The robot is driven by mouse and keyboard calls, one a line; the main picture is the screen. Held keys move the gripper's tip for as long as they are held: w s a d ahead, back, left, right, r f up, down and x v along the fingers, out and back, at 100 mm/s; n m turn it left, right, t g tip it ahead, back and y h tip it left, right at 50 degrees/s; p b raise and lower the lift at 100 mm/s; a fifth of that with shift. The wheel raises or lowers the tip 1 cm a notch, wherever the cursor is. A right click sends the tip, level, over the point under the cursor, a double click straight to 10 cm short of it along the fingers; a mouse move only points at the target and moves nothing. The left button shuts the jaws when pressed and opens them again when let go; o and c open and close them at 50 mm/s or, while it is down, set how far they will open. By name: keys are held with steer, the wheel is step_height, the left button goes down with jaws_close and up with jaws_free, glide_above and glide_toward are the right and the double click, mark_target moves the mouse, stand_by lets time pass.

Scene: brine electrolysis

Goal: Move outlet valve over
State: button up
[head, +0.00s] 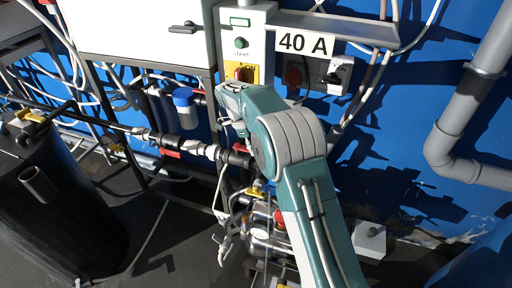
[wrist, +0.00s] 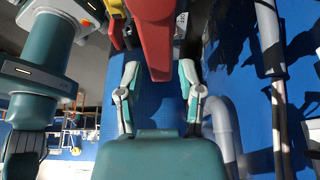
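In the wrist view, my gripper (wrist: 159,70) is open, with one grey-and-teal finger on each side. A long red handle-like part (wrist: 153,38) reaches down from the top edge, and its lower end shows between the fingertips. I see no finger clearly touching it, and its depth is unclear. A yellow part (wrist: 115,7) is beside it. In the head view, my arm hides much of the pipework and I cannot make out the gripper clearly. Valves with red handles (head: 170,153) and yellow handles (head: 255,191) sit on the pipes. I cannot tell which is the outlet valve.
A control box (head: 241,45) with a green button and red-yellow switch is behind my arm, beside a "40 A" sign (head: 306,43). A dark tank (head: 60,215) stands left. A blue-capped container (head: 185,108) and a thick grey pipe (head: 465,110) flank the arm.

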mark_target(241, 147)
steer(key=shift+f, duration=0.15)
steer(key=v, duration=1.2)
steer(key=shift+a, duration=0.2)
steer(key=shift+w+f, duration=0.1)
